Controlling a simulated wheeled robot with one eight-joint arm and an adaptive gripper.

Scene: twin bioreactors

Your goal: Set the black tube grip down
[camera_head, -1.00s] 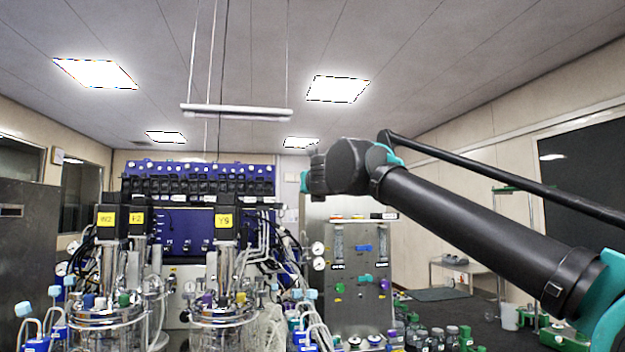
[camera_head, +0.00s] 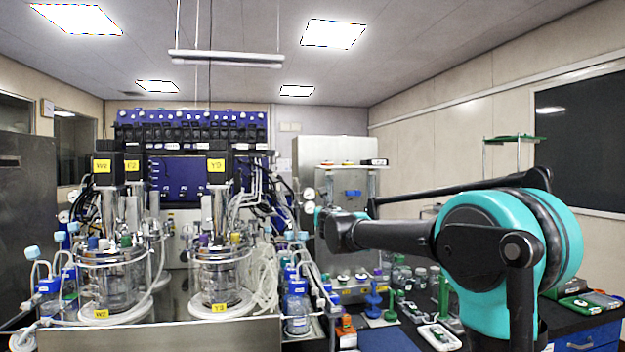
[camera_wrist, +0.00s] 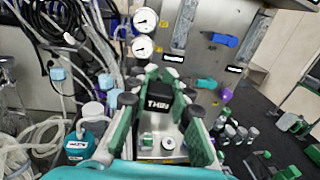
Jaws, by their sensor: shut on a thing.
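My gripper (camera_wrist: 158,88) shows in the wrist view with green-padded fingers on both sides. It is shut on the black tube grip (camera_wrist: 157,104), a dark block with white lettering between the fingers. In the head view the end of my arm is in front of the steel cabinet, right of the bioreactors; the grip cannot be made out there. Below the grip in the wrist view is a steel surface (camera_wrist: 170,153) with small round fittings. I cannot tell whether the grip touches anything beneath it.
Two glass bioreactors (camera_head: 112,275) (camera_head: 220,270) stand at left with tubing around them. A steel cabinet (camera_head: 345,150) with gauges (camera_wrist: 144,20) stands behind. Several small jars (camera_wrist: 230,130) and green racks stand at right. A blue-capped bottle (camera_head: 297,312) is near the middle.

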